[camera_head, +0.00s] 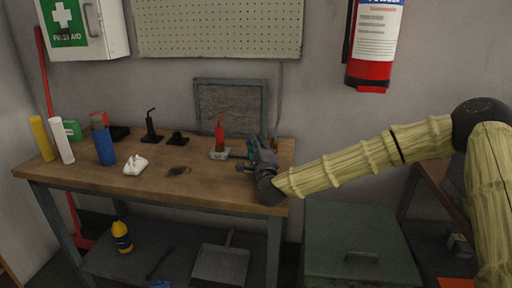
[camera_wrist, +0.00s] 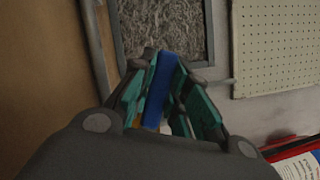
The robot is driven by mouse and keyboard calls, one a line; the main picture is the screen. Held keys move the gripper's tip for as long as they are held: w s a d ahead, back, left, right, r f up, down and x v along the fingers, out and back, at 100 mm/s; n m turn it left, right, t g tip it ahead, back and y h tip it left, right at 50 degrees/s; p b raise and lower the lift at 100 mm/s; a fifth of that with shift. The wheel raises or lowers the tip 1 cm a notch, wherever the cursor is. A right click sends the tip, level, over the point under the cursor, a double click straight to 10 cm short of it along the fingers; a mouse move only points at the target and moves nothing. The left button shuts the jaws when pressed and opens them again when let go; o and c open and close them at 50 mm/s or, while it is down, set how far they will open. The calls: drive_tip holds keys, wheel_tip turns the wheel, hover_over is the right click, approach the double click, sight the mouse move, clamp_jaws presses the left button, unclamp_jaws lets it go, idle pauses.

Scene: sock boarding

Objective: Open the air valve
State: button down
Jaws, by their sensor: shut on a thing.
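The air valve shows as a blue lever (camera_wrist: 160,88) in the wrist view, between the two teal finger pads of my gripper (camera_wrist: 163,75). The pads press on it from both sides. Most of the valve's body is hidden behind my fingers, with a small orange-yellow bit low beside the lever. In the head view, my gripper (camera_head: 250,154) is at the right end of the workbench, and the valve is mostly hidden by it. I cannot tell how far the lever is turned.
A grey framed panel (camera_head: 232,105) stands behind. A green chest (camera_head: 355,245) is at right.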

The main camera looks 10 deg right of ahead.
drive_tip(key=c, duration=1.4)
unclamp_jaws()
drive_tip(key=shift+o, duration=0.2)
wheel_tip(320, 180, up, 10)
